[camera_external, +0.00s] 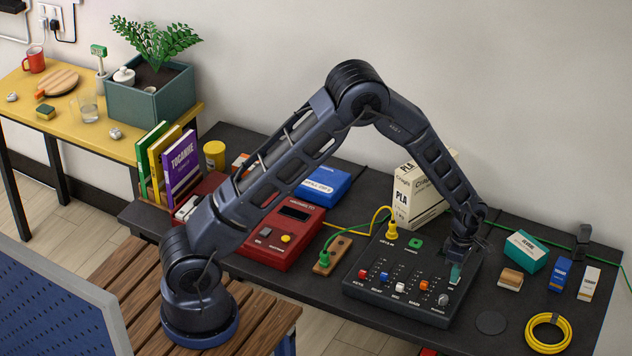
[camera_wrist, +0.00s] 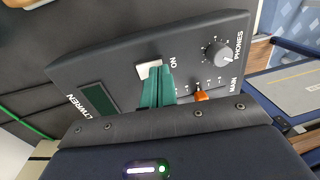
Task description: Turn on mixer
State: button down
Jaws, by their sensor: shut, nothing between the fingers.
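The mixer (camera_external: 425,268) is a black panel on the dark workbench, with coloured slider caps, a grey knob and two jacks. In the wrist view the mixer (camera_wrist: 115,62) shows a white switch (camera_wrist: 148,68) marked ON, beside a dark green display (camera_wrist: 99,98) and the PHONES knob (camera_wrist: 216,54). My gripper (camera_external: 455,274) points down over the right part of the mixer. In the wrist view its teal fingers (camera_wrist: 157,84) are shut and empty, with their tips at the white switch and covering part of it. I cannot tell whether they touch it.
A PLA box (camera_external: 420,190) stands behind the mixer, close to my forearm. A red device (camera_external: 283,245) lies to the left. Small boxes and a yellow cable coil (camera_external: 548,333) lie to the right.

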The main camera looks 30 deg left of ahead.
aim_at(451, 287)
jog(key=shift+s+f, duration=0.1)
jog(key=shift+f, duration=0.1)
dwell(0.3)
jog(key=shift+s+f+t, duration=0.3)
jog(key=shift+f+t, duration=0.05)
jog(key=shift+t, duration=0.35)
jog(key=shift+s+a+f, duration=0.1)
jog(key=shift+s+f, duration=0.15)
jog(key=shift+s, duration=0.05)
jog(key=shift+w+a+r, duration=0.1)
jog(key=shift+w+r, duration=0.15)
jog(key=shift+w, duration=0.65)
jog(key=shift+w+r, duration=0.1)
jog(key=shift+r, duration=0.3)
notch_tip(451, 287, up, 14)
jog(key=s, duration=0.2)
jog(key=shift+s+d+f, duration=0.15)
jog(key=shift+s+d, duration=0.05)
jog(key=shift+s, duration=0.15)
